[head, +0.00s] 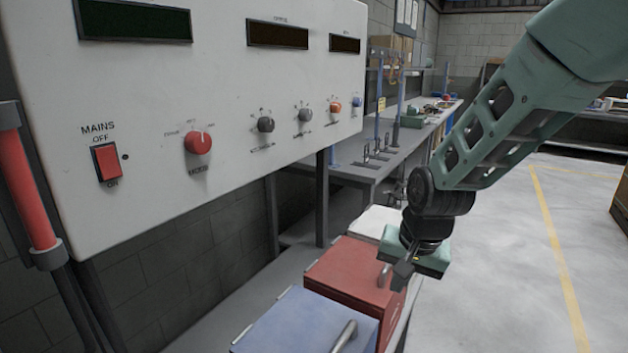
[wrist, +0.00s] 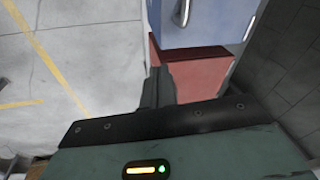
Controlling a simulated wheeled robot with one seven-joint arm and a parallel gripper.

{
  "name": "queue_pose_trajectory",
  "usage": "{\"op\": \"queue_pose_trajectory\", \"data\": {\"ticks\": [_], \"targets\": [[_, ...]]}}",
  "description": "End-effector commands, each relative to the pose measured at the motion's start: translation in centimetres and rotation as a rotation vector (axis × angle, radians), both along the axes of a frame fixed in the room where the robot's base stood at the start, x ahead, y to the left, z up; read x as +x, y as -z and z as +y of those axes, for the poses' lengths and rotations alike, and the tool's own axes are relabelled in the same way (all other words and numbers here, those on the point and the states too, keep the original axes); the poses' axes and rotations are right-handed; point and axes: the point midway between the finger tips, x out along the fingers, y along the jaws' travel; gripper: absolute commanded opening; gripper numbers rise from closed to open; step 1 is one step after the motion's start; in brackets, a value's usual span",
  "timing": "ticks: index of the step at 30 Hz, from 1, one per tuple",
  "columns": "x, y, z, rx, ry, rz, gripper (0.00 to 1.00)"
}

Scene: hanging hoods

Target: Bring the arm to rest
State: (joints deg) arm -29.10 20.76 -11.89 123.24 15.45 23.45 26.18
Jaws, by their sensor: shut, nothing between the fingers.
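My arm (head: 510,105) comes in from the upper right of the head view, with its forearm slanting down to the left. My gripper (head: 402,275) hangs below it, pointing down, in front of the red box (head: 345,272). It is shut and empty. In the wrist view my gripper's fingers (wrist: 158,88) are together, with part of the red box (wrist: 192,75) behind them. I cannot tell how far the fingertips are from the red box.
A white control panel (head: 225,120) with a red mains switch (head: 107,162) and several knobs stands at left. A blue box (head: 300,325) and a white box (head: 372,222) flank the red one. A workbench (head: 375,172) runs behind. Open floor (head: 500,270) lies at right.

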Motion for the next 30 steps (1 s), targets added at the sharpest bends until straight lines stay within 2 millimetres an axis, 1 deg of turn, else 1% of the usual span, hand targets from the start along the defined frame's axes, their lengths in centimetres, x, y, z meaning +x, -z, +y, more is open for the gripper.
{"op": "queue_pose_trajectory", "data": {"ticks": [1, 2, 3, 5, 6, 9, 12, 13, 16, 19, 30], "targets": [[-2.8, -1.0, 1.4, 0.011, -0.100, 0.020, 0.00], [-4.4, -1.5, 2.2, 0.012, -0.166, 0.031, 0.00], [-6.6, -2.1, 3.0, 0.011, -0.251, 0.045, 0.00], [-10.0, -2.9, 4.0, 0.003, -0.387, 0.062, 0.00], [-12.3, -3.3, 4.4, -0.007, -0.478, 0.073, 0.00], [-17.5, -4.2, 4.6, -0.047, -0.691, 0.088, 0.00], [-21.4, -4.5, 4.2, -0.096, -0.859, 0.099, 0.00], [-22.3, -4.6, 4.0, -0.108, -0.898, 0.102, 0.00], [-24.3, -4.6, 3.4, -0.145, -0.990, 0.110, 0.00], [-25.1, -4.6, 3.1, -0.162, -1.032, 0.112, 0.00], [-25.2, -4.5, 3.1, -0.163, -1.037, 0.114, 0.00]]}}
